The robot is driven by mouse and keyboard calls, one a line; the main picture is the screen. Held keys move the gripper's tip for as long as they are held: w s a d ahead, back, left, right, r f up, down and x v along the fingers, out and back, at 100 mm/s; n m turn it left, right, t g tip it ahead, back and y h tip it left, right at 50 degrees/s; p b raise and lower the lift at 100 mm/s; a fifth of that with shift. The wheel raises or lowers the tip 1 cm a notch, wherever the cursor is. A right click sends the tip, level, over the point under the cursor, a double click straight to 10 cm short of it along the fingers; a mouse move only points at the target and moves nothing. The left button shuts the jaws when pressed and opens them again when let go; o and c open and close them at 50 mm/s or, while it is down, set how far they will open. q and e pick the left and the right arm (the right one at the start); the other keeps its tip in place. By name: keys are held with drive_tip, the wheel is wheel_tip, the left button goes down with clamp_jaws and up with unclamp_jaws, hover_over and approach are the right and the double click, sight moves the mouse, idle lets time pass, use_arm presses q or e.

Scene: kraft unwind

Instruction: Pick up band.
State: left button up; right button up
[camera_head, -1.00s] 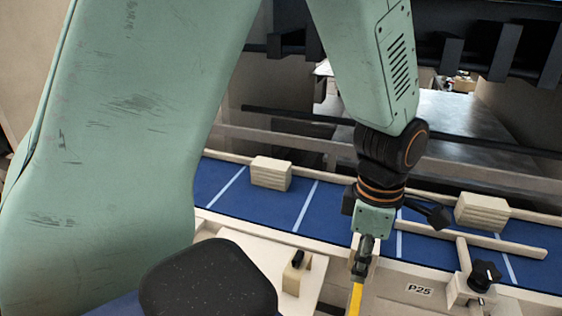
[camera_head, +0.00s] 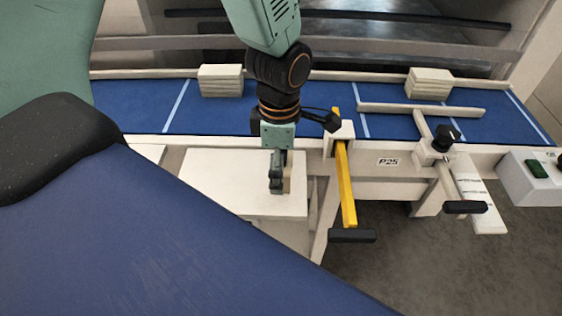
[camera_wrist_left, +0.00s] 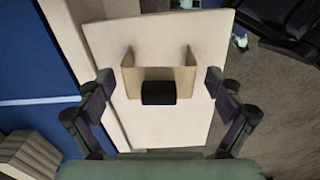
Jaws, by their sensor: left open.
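A tan U-shaped piece, apparently the band (camera_wrist_left: 186,81), stands on a pale shelf in the left wrist view, with a black block (camera_wrist_left: 158,93) at its near middle. My left gripper (camera_wrist_left: 163,88) is open, with one finger on either side of the band and visible gaps to both. In the head view my left gripper (camera_head: 278,183) is low over the pale shelf (camera_head: 225,185), and a sliver of the tan piece (camera_head: 288,178) shows beside it; the rest is hidden behind the fingers. My right gripper is not in view.
A blue conveyor (camera_head: 330,108) runs behind the shelf, carrying pale stacks (camera_head: 220,80) and (camera_head: 430,83) of boards. A yellow bar (camera_head: 346,188) and a black-knobbed clamp (camera_head: 446,138) stand right of the gripper. A control box (camera_head: 530,178) is at far right.

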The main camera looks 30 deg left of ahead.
use_arm(q)
drive_tip(key=shift+w+d, duration=0.15)
drive_tip(key=shift+d, duration=0.2)
drive_tip(key=shift+c, duration=1.1)
drive_tip(key=shift+a, duration=0.15)
drive_tip(key=c, duration=0.6)
